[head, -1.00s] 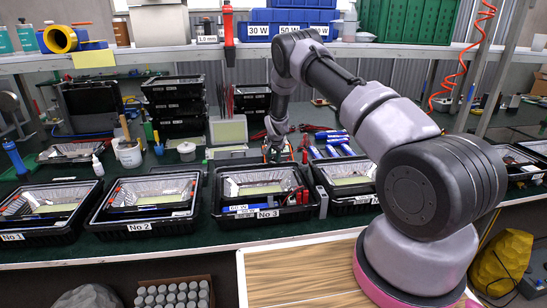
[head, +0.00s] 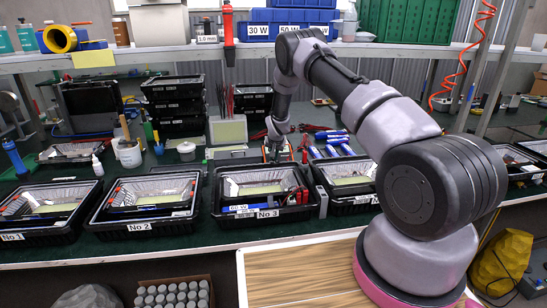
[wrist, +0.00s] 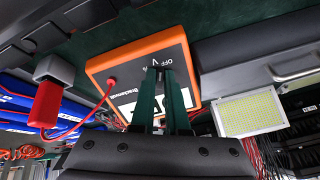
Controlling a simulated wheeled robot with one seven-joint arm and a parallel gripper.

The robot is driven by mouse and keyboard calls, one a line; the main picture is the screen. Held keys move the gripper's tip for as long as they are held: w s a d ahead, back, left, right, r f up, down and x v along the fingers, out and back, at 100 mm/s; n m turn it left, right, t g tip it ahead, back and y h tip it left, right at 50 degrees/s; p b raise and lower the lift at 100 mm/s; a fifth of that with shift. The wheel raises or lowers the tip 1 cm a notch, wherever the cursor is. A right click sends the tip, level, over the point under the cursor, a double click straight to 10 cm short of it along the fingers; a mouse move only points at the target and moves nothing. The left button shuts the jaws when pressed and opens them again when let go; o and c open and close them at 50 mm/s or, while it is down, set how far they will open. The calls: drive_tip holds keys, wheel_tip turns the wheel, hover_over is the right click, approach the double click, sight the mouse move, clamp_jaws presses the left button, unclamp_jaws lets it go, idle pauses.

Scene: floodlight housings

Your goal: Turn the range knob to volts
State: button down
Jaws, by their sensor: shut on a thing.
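An orange-rimmed meter with a dark face (wrist: 126,78) fills the middle of the wrist view. Its face carries the marks "V" and "OFF" near the fingertips, and a red lead is plugged into it. My gripper (wrist: 162,76) has its dark green fingers close together at the face, shut on the range knob. The fingers hide the knob, so where it points cannot be told. In the head view my gripper (head: 279,152) reaches down at the meter, whose orange edge (head: 265,154) shows behind housing No 3.
Housing No 3 (head: 230,213) stands in front of the meter, with other housings to both sides. Blue-handled tools (head: 334,143) lie to the right. A yellow LED panel (wrist: 250,113) is beside the meter. A shelf (head: 180,52) runs above.

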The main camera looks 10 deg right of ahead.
drive_tip(key=n, duration=0.4)
drive_tip(key=shift+d+n, duration=0.1)
drive_tip(key=shift+n, duration=0.2)
idle(0.3)
drive_tip(key=c, duration=0.9)
unclamp_jaws()
drive_tip(key=v, duration=1)
drive_tip(key=shift+s+d+r, duration=0.1)
drive_tip(key=shift+s+r, duration=0.1)
drive_tip(key=shift+r, duration=0.15)
